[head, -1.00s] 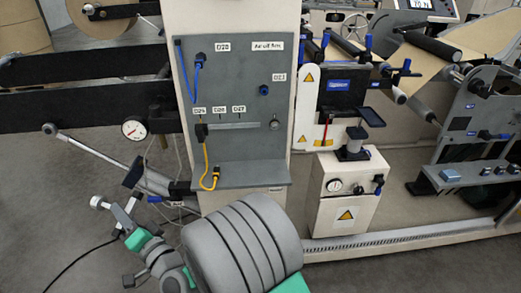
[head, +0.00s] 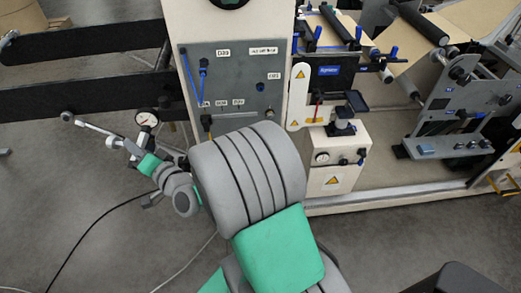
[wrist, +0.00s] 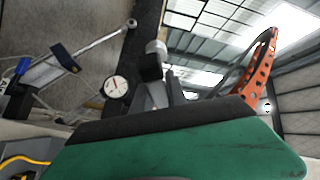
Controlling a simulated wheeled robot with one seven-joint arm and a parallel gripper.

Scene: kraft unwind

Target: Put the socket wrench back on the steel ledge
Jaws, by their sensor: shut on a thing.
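My gripper (head: 128,149) is at the left in the head view, out in front of the dark machine beams and left of the grey panel (head: 235,75). In the wrist view my gripper (wrist: 157,97) is shut on a small metal tool, taken to be the socket wrench (wrist: 156,49). Its round silver end sticks out beyond the fingers, and the rest is hidden. The silver end also shows in the head view (head: 110,142).
A long silver bar (head: 92,126) and a round gauge (head: 147,119) are close behind my gripper; the gauge also shows in the wrist view (wrist: 116,87). A white box (head: 336,160) stands right of the panel. Open floor lies at the lower left.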

